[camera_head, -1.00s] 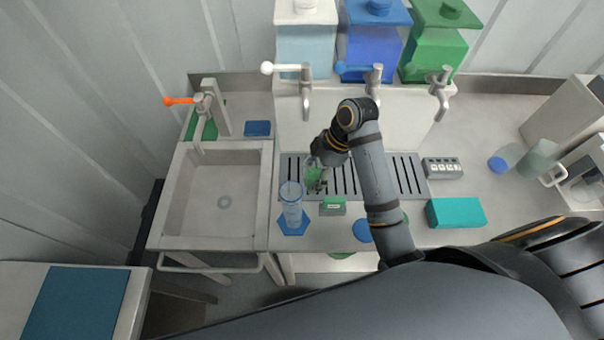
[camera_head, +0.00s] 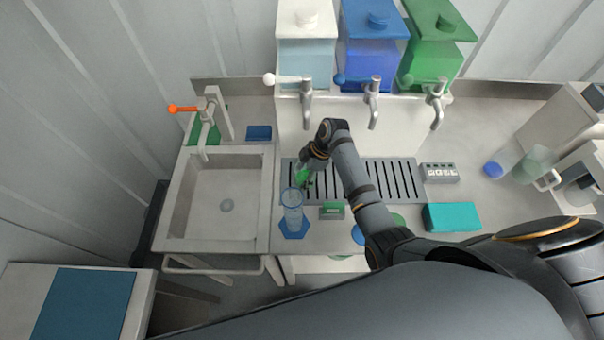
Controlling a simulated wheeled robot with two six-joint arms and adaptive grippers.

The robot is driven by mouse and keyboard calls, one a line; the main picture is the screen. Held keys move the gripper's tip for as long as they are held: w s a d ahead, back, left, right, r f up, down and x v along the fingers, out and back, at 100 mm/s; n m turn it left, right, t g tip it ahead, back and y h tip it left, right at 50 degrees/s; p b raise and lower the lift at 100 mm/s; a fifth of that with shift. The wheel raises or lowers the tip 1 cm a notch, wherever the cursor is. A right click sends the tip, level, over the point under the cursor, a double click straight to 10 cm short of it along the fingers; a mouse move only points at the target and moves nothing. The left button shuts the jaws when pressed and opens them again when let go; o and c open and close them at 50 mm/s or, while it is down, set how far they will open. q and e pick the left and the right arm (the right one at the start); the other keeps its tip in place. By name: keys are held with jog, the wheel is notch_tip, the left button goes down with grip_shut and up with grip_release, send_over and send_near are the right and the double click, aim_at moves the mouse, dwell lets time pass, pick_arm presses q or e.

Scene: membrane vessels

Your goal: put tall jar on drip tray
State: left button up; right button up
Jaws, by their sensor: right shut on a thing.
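The tall jar (camera_head: 292,212) is clear and bluish. It stands upright on a blue hexagonal mat (camera_head: 294,232) at the front left of the counter. My right gripper (camera_head: 301,184) reaches down to the jar's upper right side and is shut on it; its fingers are small here and partly hidden. Green shows at the gripper. The drip tray (camera_head: 390,180) is a dark slotted plate behind and to the right of the jar, partly covered by my right arm. My left gripper is not in view.
Taps (camera_head: 306,104) hang above the tray, below white, blue and green tanks. A sink (camera_head: 222,195) lies to the left. A small green-topped box (camera_head: 332,211) stands right of the jar. A teal block (camera_head: 452,217) lies farther right.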

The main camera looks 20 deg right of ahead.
aim_at(305, 173)
jog(key=shift+f, duration=0.15)
jog(key=o, duration=1.1)
jog(key=shift+o, duration=0.4)
jog(key=b+v, duration=0.1)
jog(key=v, duration=0.6)
jog(key=shift+r+b, duration=0.3)
jog(key=shift+r, duration=0.15)
